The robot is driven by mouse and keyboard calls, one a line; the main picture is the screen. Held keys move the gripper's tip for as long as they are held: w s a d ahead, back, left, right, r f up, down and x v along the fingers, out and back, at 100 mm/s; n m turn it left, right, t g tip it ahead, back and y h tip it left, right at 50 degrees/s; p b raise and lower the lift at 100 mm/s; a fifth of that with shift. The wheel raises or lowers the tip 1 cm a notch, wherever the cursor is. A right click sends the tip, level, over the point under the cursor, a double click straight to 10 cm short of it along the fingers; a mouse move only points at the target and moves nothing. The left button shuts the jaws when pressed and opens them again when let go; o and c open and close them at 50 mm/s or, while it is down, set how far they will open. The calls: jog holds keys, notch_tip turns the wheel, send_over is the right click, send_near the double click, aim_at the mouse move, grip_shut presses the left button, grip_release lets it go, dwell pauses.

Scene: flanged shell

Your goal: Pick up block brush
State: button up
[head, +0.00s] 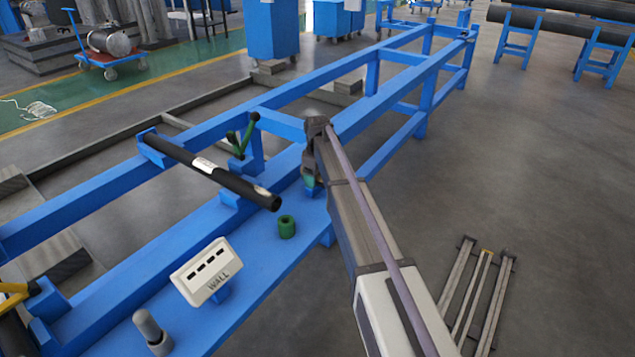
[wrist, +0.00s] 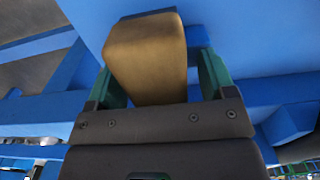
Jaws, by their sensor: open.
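The block brush shows in the wrist view as a tan, rounded wooden block (wrist: 147,55) over the blue bench surface. My gripper (wrist: 160,72) has one green finger on each side of the block. The fingers stand apart, with a visible gap at the right; whether the left finger touches the block is hard to tell. In the head view my gripper (head: 310,182) points down at the blue bench's front edge, right of a green cup. The brush cannot be made out there, and its bristles are not visible.
The blue bench (head: 262,268) carries a dark tube (head: 225,178) on supports, a green cup (head: 287,227), a white box marked WALL (head: 206,270) and a grey cylinder (head: 150,330). Metal bars (head: 478,295) lie on the floor at right. Open floor lies right of the bench.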

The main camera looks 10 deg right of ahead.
jog(key=shift+r, duration=0.1)
jog(key=c, duration=1.1)
